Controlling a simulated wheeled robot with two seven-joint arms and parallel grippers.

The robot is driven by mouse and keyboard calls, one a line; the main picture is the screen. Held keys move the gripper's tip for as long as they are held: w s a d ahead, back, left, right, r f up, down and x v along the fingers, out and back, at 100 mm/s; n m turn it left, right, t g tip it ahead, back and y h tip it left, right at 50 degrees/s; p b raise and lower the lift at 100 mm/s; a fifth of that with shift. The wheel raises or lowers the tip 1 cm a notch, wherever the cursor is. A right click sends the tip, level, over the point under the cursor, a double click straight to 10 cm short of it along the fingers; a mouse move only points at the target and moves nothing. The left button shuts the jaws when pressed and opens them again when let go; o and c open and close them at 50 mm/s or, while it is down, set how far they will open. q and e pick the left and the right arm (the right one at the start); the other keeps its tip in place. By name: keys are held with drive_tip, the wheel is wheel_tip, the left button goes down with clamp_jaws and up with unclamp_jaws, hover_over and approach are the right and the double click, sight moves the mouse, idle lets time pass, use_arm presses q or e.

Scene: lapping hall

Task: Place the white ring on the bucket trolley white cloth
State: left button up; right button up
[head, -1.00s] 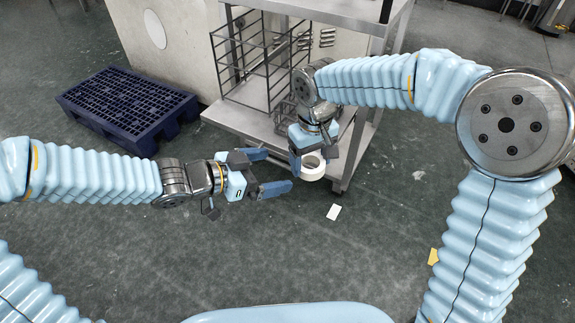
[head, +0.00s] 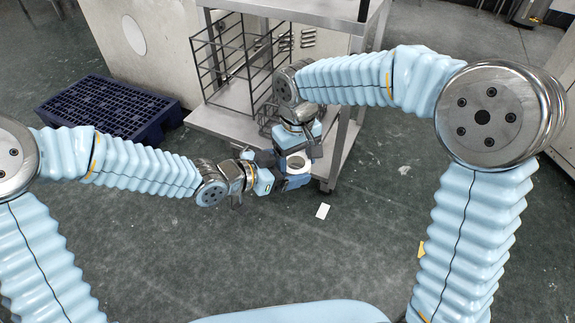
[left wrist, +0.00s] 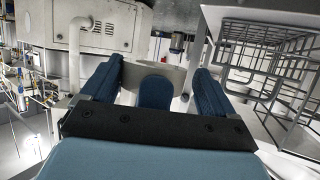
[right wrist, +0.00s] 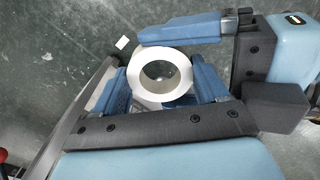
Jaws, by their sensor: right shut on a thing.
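The white ring (head: 298,165) is held in my right gripper (right wrist: 163,90), whose two fingers are shut on it from either side. My left gripper (head: 292,177) has come in from the left at the ring. In the left wrist view, my left gripper (left wrist: 155,88) is open, its fingers on either side of the ring (left wrist: 172,76), with a blue finger of my right gripper in front of it. In the right wrist view, one left finger lies just above the ring (right wrist: 148,66). I cannot tell whether the left fingers touch it. No bucket trolley or white cloth is identifiable.
A steel table (head: 220,122) with a wire rack (head: 232,70) stands just behind the grippers. A dark blue pallet (head: 105,108) lies at the left. A small white card (head: 322,211) lies on the floor.

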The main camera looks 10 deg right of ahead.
use_arm(q)
drive_tip(key=shift+w+a, duration=0.1)
drive_tip(key=shift+a, duration=0.05)
drive_tip(key=c, duration=0.7)
drive_tip(key=shift+c, duration=0.9)
use_arm(e)
drive_tip(key=o, duration=1)
drive_tip(key=shift+s, duration=0.1)
drive_tip(key=shift+o, duration=1.2)
drive_tip(key=shift+a+r, duration=0.1)
